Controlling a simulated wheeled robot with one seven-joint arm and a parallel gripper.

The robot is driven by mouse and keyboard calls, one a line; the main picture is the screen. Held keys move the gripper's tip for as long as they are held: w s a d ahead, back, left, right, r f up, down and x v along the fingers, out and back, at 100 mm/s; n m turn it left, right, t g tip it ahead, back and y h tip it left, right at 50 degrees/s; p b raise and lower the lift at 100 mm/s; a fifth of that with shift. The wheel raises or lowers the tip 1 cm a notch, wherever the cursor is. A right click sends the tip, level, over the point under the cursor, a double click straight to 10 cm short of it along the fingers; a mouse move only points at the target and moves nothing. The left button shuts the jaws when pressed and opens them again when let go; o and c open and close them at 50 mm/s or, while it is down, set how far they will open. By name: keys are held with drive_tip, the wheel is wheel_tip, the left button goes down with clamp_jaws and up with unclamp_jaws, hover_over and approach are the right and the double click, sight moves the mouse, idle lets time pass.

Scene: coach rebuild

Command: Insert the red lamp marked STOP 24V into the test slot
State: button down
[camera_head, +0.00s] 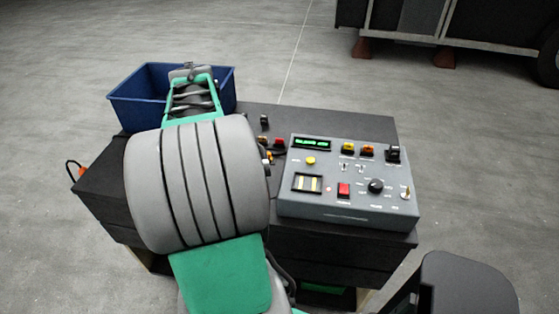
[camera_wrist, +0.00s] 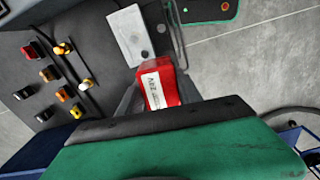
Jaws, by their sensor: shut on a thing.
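My gripper (camera_wrist: 157,88) is shut on a red lamp (camera_wrist: 170,84) in the wrist view. The lamp carries a white label on which "24V" seems to show; the rest is too small to read. In the head view my own arm hides the gripper and the held lamp. The grey test panel (camera_head: 345,208) stands on the right of the dark bench. The test slot (camera_head: 307,183), a dark opening with yellowish strips, is at the left of its sloped face. I cannot make out the slot in the wrist view.
Several other lamps, one red (camera_wrist: 33,50), one orange (camera_wrist: 63,48), lie on the dark bench (camera_head: 360,125). A pale box (camera_wrist: 132,35) lies close to the held lamp. A blue bin (camera_head: 140,95) is at the back left. Switches and a knob (camera_head: 376,186) rise from the panel.

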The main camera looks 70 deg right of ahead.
drive_tip(key=shift+n, duration=0.5)
drive_tip(key=s+d, duration=0.3)
drive_tip(key=s, duration=0.4)
drive_tip(key=s+d, duration=0.4)
drive_tip(key=s, duration=0.4)
drive_tip(key=s+d+r, duration=0.1)
drive_tip(key=s+d, duration=0.2)
drive_tip(key=s, duration=0.4)
drive_tip(key=shift+s+d+p, duration=0.15)
drive_tip(key=shift+d+p, duration=0.05)
drive_tip(key=shift+p, duration=0.1)
drive_tip(key=shift+s+f, duration=0.15)
drive_tip(key=shift+f, duration=0.05)
drive_tip(key=shift+f+b, duration=0.9)
drive_tip(key=shift+f, duration=0.6)
drive_tip(key=shift+r+p, duration=0.35)
drive_tip(key=shift+r, duration=0.05)
